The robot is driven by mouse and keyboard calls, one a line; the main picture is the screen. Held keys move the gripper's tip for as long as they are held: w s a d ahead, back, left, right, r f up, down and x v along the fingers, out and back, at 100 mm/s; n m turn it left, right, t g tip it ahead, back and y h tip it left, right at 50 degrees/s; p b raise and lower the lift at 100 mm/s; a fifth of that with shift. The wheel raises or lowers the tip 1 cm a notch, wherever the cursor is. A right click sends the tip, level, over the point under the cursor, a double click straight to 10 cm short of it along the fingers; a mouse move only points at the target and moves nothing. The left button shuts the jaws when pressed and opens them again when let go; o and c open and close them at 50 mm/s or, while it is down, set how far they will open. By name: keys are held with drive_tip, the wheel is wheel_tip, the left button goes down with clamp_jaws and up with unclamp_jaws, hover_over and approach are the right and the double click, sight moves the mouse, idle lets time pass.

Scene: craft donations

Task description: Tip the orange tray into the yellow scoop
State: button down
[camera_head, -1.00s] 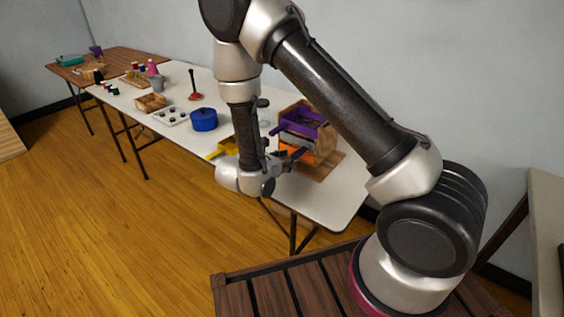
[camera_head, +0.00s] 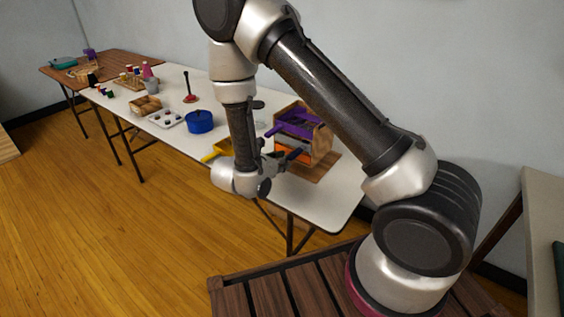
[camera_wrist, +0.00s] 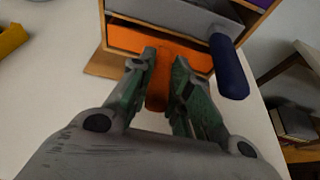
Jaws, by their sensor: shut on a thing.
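The orange tray (camera_wrist: 160,42) is in the lowest slot of a wooden rack (camera_wrist: 98,62), and its handle (camera_wrist: 158,90) sticks out toward me. My gripper (camera_wrist: 165,58) is shut on this orange handle, one finger on each side. In the head view my gripper (camera_head: 284,158) is at the front of the rack, and only a little of the orange tray (camera_head: 302,157) shows. The yellow scoop (camera_head: 213,153) lies on the white table left of the rack, partly hidden by my arm. Its edge shows in the wrist view (camera_wrist: 11,40). The tray's contents are hidden.
A grey tray (camera_wrist: 175,17) with a dark blue handle (camera_wrist: 229,68) sits just above the orange one, close to my right finger. A purple tray (camera_head: 297,125) is at the top. A blue pot (camera_head: 199,121) stands behind the scoop. The table front (camera_head: 318,205) is clear.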

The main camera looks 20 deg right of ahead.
drive_tip(key=s+a, duration=1)
drive_tip(key=a, duration=0.3)
drive_tip(key=shift+a, duration=0.4)
idle(1.1)
idle(0.6)
